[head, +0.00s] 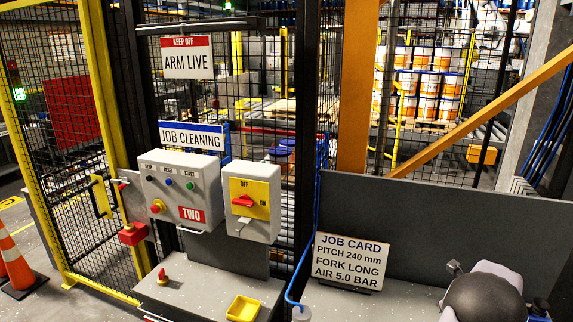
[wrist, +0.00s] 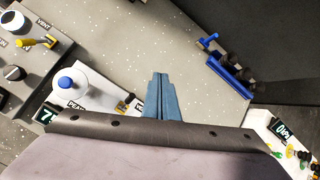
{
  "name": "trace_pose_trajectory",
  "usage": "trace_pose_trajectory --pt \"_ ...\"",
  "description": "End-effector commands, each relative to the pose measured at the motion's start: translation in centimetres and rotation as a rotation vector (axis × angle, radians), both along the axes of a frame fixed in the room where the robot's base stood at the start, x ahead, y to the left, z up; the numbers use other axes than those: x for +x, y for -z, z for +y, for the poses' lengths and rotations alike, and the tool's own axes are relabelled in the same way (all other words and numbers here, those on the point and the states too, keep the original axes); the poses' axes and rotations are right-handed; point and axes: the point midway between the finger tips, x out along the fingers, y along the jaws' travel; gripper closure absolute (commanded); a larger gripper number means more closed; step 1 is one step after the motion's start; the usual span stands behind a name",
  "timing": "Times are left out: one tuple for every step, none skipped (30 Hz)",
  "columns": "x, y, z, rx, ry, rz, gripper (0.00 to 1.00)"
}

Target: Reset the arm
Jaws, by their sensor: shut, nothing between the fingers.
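A grey control box (head: 180,194) marked TWO stands at the fence in the head view. Its top row has small buttons under labels, a blue button (head: 168,181) in the middle under what reads as RESET. A red mushroom button (head: 157,206) sits below left. Beside it is a switch box (head: 238,228) with a yellow plate marked OFF and ON; its red handle (head: 243,201) lies roughly level. My gripper (wrist: 160,82) shows in the wrist view, its blue-grey fingers shut and empty above the grey worktop. I cannot make out its fingers in the head view.
Signs read ARM LIVE (head: 187,62) and JOB CLEANING (head: 191,137). A job card (head: 348,262) and yellow tray (head: 243,309) are in front. The wrist view shows a blue knob (wrist: 65,83) left and a blue rack (wrist: 232,78) right. Mesh fence (head: 75,110) closes the left.

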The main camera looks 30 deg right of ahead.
Motion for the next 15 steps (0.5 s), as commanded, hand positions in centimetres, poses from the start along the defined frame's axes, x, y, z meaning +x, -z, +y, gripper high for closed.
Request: trace_pose_trajectory --pt "0.0 0.1 0.2 -0.034 -0.086 0.036 1.0" --pt "0.0 0.2 0.4 -0.057 -0.148 0.063 1.0" --pt "-0.1 0.4 0.7 -0.09 -0.236 0.102 1.0" --pt "-0.2 0.6 1.1 -0.112 -0.307 0.134 1.0" --pt "-0.5 1.1 1.6 -0.13 -0.381 0.167 1.0" --pt "-0.8 1.8 2.5 -0.147 -0.484 0.21 1.0" --pt "-1.2 2.5 3.3 -0.158 -0.562 0.242 1.0" --pt "-1.6 3.2 4.2 -0.165 -0.643 0.273 1.0" --pt "-2.2 4.3 5.6 -0.17 -0.752 0.31 1.0" --pt "-2.7 5.1 6.7 -0.17 -0.835 0.335 1.0" --pt "-3.3 5.9 7.9 -0.17 -0.917 0.359 1.0" --pt "-4.1 6.9 9.6 -0.165 -1.025 0.383 1.0" --pt "-4.7 7.5 10.8 -0.163 -1.105 0.399 1.0" --pt "-5.3 7.9 12.0 -0.162 -1.183 0.413 1.0" --pt "-6.2 8.4 13.7 -0.158 -1.285 0.426 1.0"
